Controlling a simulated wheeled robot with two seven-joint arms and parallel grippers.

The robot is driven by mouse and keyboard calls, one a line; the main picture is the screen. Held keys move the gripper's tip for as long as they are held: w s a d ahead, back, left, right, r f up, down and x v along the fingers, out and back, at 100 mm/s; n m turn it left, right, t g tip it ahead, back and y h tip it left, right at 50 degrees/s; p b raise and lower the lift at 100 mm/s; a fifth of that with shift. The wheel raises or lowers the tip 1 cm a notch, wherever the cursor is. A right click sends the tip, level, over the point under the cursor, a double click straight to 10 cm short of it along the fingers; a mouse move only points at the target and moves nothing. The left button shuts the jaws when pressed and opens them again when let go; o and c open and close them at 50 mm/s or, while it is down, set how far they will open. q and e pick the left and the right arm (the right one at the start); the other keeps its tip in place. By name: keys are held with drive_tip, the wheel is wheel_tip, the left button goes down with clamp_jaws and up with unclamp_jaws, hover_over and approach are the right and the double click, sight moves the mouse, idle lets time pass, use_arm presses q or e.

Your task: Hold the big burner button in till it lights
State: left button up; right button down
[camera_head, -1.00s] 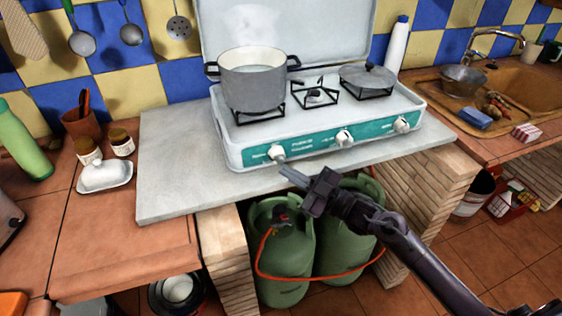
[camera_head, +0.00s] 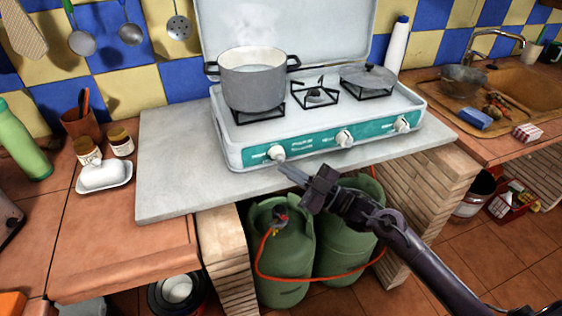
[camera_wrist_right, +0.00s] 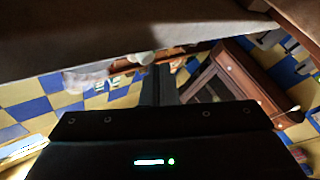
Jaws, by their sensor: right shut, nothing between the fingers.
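The white camping stove (camera_head: 232,157) stands on the grey counter slab. Its teal front panel (camera_head: 310,145) carries a left knob (camera_head: 277,153), a middle knob (camera_head: 344,138) and a right knob (camera_head: 402,125). A steaming pot (camera_head: 253,82) covers the left burner, so any flame there is hidden. My right gripper (camera_head: 286,171) is shut and empty, just in front of and below the left knob, seemingly apart from it. In the right wrist view its dark fingers (camera_wrist_right: 161,85) point away, near a pale rounded thing that may be a knob. My left gripper is out of view.
Green gas bottles (camera_head: 282,245) with a red hose stand under the grey slab (camera_head: 180,165), below my right arm. A butter dish (camera_head: 104,176) and jars stand at the left.

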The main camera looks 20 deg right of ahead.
drive_tip(key=shift+w, duration=0.4)
drive_tip(key=shift+s, duration=0.1)
idle(2.0)
drive_tip(key=shift+s+p, duration=0.35)
drive_tip(key=shift+s, duration=0.4)
drive_tip(key=s+p, duration=0.3)
drive_tip(key=s, duration=0.2)
drive_tip(key=shift+d, duration=0.1)
idle(0.3)
